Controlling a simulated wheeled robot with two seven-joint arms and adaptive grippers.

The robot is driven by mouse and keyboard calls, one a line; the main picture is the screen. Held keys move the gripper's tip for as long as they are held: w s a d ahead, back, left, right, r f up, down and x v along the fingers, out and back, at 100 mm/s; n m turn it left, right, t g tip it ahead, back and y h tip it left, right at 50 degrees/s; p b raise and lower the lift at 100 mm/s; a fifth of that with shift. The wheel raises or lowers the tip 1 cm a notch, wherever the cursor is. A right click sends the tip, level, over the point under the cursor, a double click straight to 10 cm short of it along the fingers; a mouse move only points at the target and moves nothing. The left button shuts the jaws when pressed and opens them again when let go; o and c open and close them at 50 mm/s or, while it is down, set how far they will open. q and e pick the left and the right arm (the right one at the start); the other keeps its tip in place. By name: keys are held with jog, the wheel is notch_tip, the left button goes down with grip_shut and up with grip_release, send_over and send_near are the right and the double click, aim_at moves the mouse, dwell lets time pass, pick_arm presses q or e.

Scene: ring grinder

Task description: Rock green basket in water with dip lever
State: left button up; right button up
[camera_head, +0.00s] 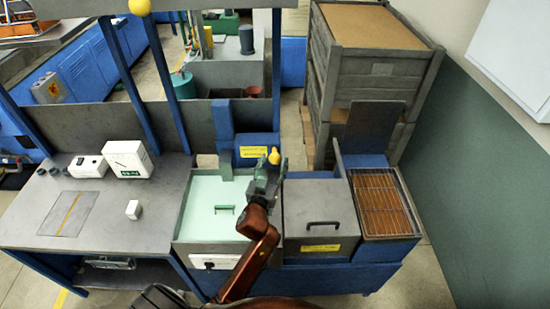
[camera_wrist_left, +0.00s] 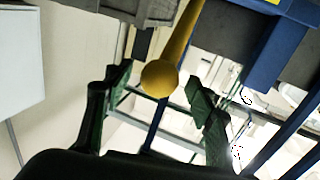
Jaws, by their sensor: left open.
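The dip lever's yellow ball knob (camera_head: 274,156) is at the back of the bench, in front of a blue box with a yellow label. My left gripper (camera_head: 271,169) is open just in front of the knob. In the left wrist view the knob (camera_wrist_left: 159,78) and its yellow rod appear between the two spread green fingers, with gaps on both sides. I cannot tell how deep the knob lies between them. A pale green tank area (camera_head: 194,219) with a small green handle (camera_head: 225,208) is left of my arm. I cannot make out the basket's body.
Right of my arm is a grey lid (camera_head: 319,205) with a black handle, then an orange-brown grate (camera_head: 381,205). White boxes (camera_head: 127,159) sit on the left bench. Blue posts and a grey panel stand behind. Grey crates (camera_head: 373,60) are at the back right.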

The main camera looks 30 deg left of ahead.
pick_arm(q)
jog(key=shift+x, duration=1.05)
grip_shut()
